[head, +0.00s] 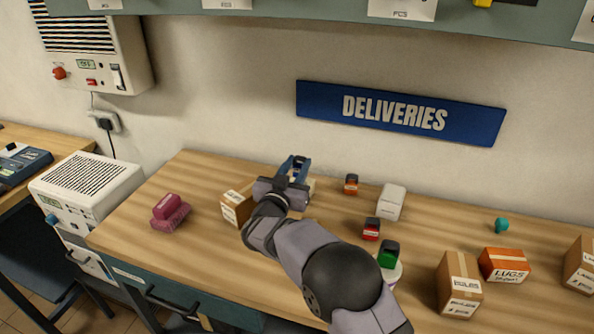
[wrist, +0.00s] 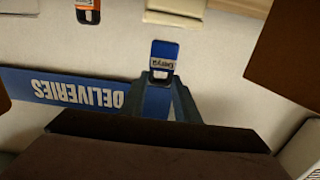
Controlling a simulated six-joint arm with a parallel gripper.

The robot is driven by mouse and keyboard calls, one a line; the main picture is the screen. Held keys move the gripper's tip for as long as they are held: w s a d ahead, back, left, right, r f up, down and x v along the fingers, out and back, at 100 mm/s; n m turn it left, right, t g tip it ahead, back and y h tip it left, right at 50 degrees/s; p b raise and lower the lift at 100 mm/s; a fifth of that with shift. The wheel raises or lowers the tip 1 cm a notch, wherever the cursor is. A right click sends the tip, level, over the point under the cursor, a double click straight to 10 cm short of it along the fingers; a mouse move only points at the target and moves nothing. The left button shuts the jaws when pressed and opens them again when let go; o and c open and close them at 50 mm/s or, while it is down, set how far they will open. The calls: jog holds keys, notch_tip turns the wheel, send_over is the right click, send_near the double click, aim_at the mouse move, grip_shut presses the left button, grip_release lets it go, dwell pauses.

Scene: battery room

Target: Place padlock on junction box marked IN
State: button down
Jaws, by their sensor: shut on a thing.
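My gripper (head: 294,165) is above the back left part of the wooden bench, fingers pointing away from me. In the wrist view my gripper (wrist: 163,85) is shut on a small blue block (wrist: 163,55) with a pale label, held at the fingertips. I cannot tell from its shape whether it is the padlock. No marking IN is readable, so I cannot pick out that junction box. A whitish box (head: 391,201) stands to the right of my gripper. My arm hides part of the bench.
Small red-and-black blocks (head: 351,184) (head: 372,228) and a green one (head: 388,255) stand right of my gripper. Cartons (head: 460,285) (head: 504,264) are at right, with a teal item (head: 502,225). A carton (head: 236,207) is close left, pink items (head: 170,216) farther left. A DELIVERIES sign (head: 400,113) hangs behind.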

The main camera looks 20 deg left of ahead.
jog(key=shift+f, duration=0.85)
jog(key=shift+f, duration=0.1)
jog(key=c, duration=1.4)
grip_release()
jog(key=shift+o, duration=0.2)
jog(key=s+b, duration=0.1)
jog(key=s, duration=1.1)
jog(key=shift+b, duration=0.4)
